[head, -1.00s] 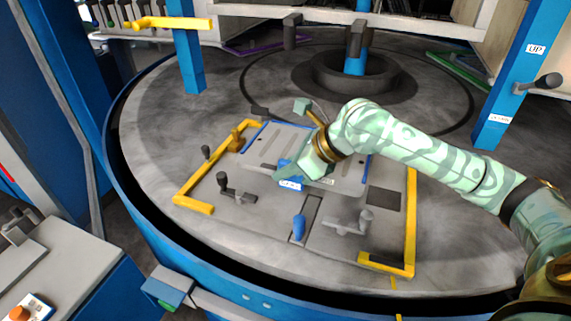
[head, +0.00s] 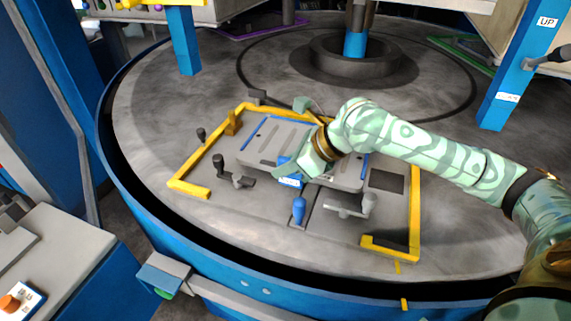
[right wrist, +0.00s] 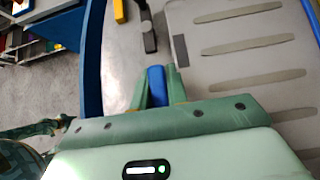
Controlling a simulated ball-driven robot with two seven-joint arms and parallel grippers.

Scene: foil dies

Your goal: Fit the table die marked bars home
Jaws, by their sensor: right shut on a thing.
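The table die (head: 345,180) is a grey plate with several long slots and blue strips along its two sides. It lies among yellow corner brackets on the round table. Small white labels at its front are too small to read, so I cannot confirm the bars mark. My right gripper (head: 284,170) is at the die's front edge. In the right wrist view its fingers (right wrist: 158,92) are shut on a blue handle (right wrist: 156,75), beside the slotted plate (right wrist: 225,60). The hand hides part of the die. I cannot tell whether the die touches the table. My left gripper is out of view.
Yellow brackets (head: 190,189) surround the die's place. Black-knobbed levers (head: 219,160) stand at left, a grey lever (head: 368,203) at front right. A blue knob (head: 299,210) stands in front. Blue posts (head: 183,40) rise behind. Open table lies around.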

